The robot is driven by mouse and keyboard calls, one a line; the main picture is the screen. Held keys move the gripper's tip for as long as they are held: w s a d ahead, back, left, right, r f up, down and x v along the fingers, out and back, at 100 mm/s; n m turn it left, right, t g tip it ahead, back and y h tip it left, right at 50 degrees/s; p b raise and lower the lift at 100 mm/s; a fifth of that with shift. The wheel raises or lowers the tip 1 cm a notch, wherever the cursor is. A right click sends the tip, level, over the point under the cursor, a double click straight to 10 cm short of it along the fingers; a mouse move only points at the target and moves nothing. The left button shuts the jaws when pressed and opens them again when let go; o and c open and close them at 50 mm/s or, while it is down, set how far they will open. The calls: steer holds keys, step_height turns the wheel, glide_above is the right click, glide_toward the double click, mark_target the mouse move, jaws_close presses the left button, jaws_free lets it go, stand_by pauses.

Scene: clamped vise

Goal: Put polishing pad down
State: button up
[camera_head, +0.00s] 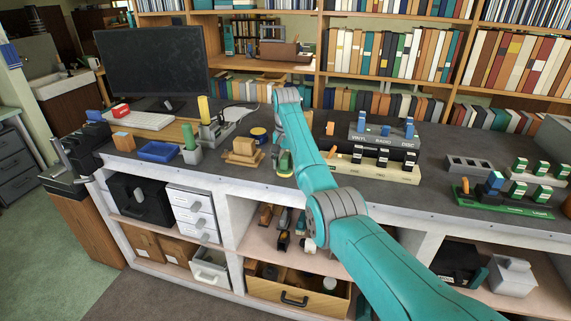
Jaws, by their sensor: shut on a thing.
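My gripper (277,138) shows only as a small dark part at the left edge of my teal arm, low over the workbench (240,187). My arm hides most of it, and its fingertips are not clear. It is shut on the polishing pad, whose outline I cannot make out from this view. A small green and yellow object (284,162) is just below the gripper, near the bench's front edge; I cannot tell what it is or whether it touches the gripper.
A grey vise (214,133) with a yellow-topped piece stands left. A wooden block (243,150), blue tray (160,151) and green-topped cup (190,146) are near it. A labelled grey organizer (378,138) stands right of my arm. Bare bench lies along the front edge.

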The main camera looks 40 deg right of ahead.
mark_target(286, 155)
steer(key=o, duration=1)
step_height(286, 155, up, 12)
steer(key=shift+r, duration=0.1)
